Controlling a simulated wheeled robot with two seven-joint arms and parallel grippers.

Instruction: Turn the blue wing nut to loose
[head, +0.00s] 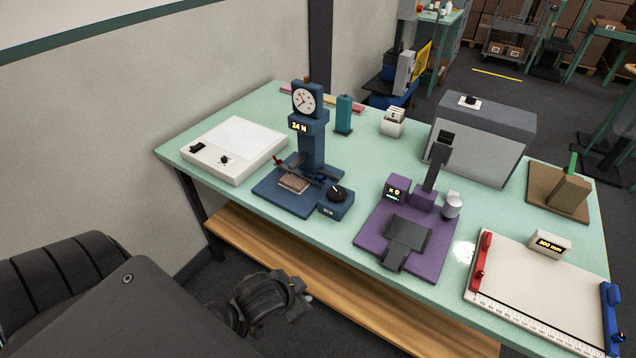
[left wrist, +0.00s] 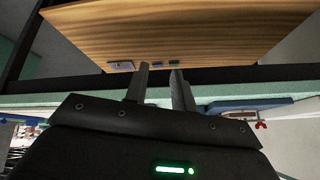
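The blue wing nut (head: 321,178) appears as a small dark blue part at the right of the clamp bar on the blue dial stand (head: 311,148). It is too small to tell which way its wings point. A small red part (head: 278,161) sits at the bar's left end. A tan block (head: 294,183) lies under the bar. My left gripper (head: 290,297) is low in front of the table, well away from the stand. In the left wrist view its two fingers (left wrist: 160,82) stand apart with nothing between them. My right gripper is not seen.
The table (head: 349,163) also holds a white box (head: 240,145), a purple device (head: 372,238), a grey case (head: 480,140) and a white measuring board (head: 535,285) with red and blue ends. A wooden shelf (head: 300,268) runs below, near my left gripper.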

